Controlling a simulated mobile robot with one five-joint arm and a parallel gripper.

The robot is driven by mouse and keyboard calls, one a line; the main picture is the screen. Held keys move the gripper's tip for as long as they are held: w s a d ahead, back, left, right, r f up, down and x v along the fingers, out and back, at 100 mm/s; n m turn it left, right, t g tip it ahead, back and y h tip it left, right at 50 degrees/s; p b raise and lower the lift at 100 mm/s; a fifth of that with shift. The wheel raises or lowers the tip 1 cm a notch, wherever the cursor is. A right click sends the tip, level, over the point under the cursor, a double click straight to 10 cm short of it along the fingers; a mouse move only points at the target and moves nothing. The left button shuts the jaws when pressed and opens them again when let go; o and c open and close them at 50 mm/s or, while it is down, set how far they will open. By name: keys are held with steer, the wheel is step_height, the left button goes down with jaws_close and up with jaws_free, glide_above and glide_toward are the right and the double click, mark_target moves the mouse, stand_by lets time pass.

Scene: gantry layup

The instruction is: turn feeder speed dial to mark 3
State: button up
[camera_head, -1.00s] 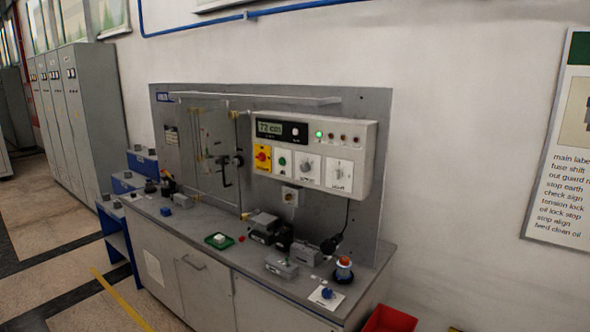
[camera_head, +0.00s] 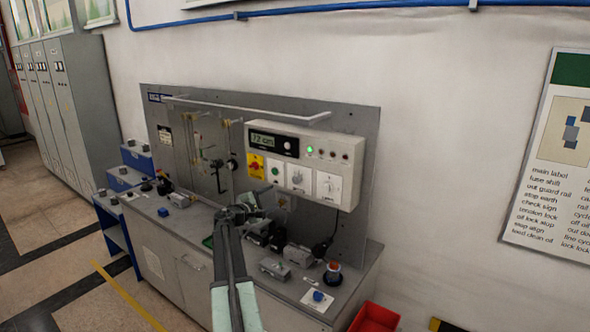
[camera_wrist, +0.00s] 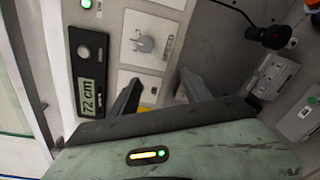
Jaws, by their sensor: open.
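The grey control box (camera_head: 345,150) on the back panel carries two pointer dials on white plates, a middle dial (camera_head: 297,177) and a right dial (camera_head: 328,186). Their labels are too small to read, so I cannot tell which is the feeder speed dial. In the wrist view the middle dial (camera_wrist: 144,44) shows, turned sideways, beside the display (camera_wrist: 90,95) reading 72 cm. My gripper (camera_head: 240,213) is in front of the bench, below the box. In the wrist view my gripper (camera_wrist: 160,88) has its fingers spread and empty, apart from the dial. One finger partly covers the neighbouring plate.
A yellow switch plate (camera_head: 256,164) is left of the dials, and a small knob (camera_head: 288,146) sits by the display. A black plug (camera_head: 320,249), grey blocks (camera_head: 299,255) and a red-topped post (camera_head: 333,272) stand on the bench. A red bin (camera_head: 375,318) is on the floor.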

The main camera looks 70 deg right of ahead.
mark_target(296, 181)
steer(key=shift+n+h, duration=0.5)
steer(key=s+d+r, duration=0.1)
steer(key=s+d, duration=0.1)
steer(key=d, duration=0.1)
steer(key=s+d+r, duration=0.1)
steer(key=d, duration=0.3)
steer(key=s+d+r, duration=0.1)
steer(key=s+d, duration=0.1)
steer(key=d, duration=0.2)
steer(key=shift+s+d, duration=0.15)
steer(key=shift+s, duration=0.15)
jaws_close()
